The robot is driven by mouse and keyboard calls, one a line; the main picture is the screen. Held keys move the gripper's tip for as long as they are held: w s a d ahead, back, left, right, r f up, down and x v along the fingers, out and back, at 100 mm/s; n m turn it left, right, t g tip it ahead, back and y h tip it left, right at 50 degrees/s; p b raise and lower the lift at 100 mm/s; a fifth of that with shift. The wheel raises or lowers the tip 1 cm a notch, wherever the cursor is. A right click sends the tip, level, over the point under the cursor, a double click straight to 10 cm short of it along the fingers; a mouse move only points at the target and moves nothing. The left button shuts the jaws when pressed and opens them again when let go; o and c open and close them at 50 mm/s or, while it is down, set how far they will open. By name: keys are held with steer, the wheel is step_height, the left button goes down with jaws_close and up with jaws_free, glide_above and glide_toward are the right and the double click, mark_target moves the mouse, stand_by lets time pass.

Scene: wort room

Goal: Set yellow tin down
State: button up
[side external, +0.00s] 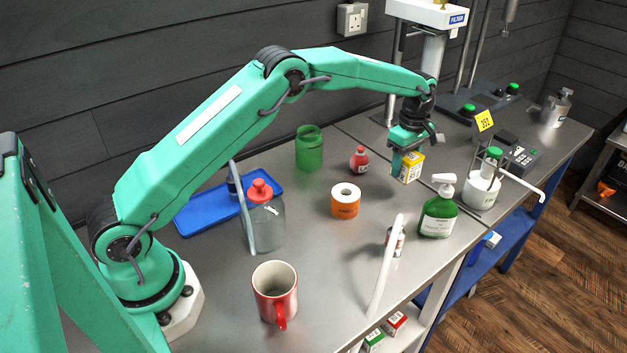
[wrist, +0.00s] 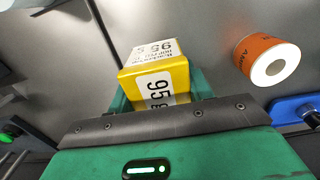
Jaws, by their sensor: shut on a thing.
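The yellow tin (side external: 411,167) is a small box with yellow sides and a white printed label.
Near the tin stand a small red bottle (side external: 359,160), an orange tape roll (side external: 345,201) and a green pump bottle (side external: 439,209). A red mug (side external: 275,293) stands at the front. Bare bench lies between the roll and the tin.

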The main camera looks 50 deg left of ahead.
steer(key=shift+f, duration=2.7)
steer(key=shift+f, duration=0.1)
steer(key=o, duration=1)
steer(key=shift+o, duration=0.2)
step_height(320, 180, up, 12)
